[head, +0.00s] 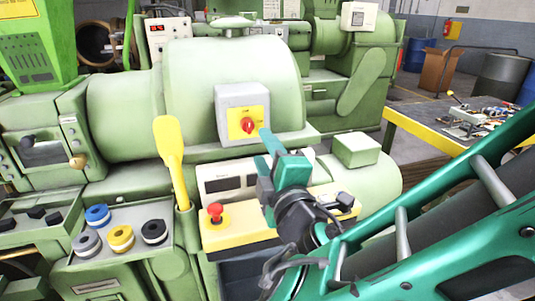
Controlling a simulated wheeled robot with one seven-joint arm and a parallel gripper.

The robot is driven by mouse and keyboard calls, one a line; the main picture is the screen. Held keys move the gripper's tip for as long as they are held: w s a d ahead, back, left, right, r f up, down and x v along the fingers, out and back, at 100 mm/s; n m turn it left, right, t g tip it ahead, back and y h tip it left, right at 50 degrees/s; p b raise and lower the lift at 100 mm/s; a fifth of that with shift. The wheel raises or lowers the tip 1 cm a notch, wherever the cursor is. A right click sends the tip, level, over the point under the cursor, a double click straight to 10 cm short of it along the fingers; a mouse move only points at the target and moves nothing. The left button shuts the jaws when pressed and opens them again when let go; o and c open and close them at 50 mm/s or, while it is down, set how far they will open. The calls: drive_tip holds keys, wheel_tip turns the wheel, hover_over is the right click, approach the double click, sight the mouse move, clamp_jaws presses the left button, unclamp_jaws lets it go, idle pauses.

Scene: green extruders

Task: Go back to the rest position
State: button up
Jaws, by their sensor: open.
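My gripper (268,163) is at the end of my teal arm, which reaches in from the lower right. It is open and nothing shows between its fingers. It appears in front of the green extruder (120,115), below and right of the grey switch box with a red knob on a yellow plate (246,124). I cannot tell how far it is from the machine surface.
A yellow scoop (170,150) stands upright in a holder. A red emergency button (215,212) is on a yellow panel left of my gripper. Several coloured rolls (120,237) lie on a tray at lower left. A cluttered yellow-edged table (432,133) is at right.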

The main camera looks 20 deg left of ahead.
drive_tip(key=shift+s+d, duration=0.25)
drive_tip(key=shift+s, duration=0.1)
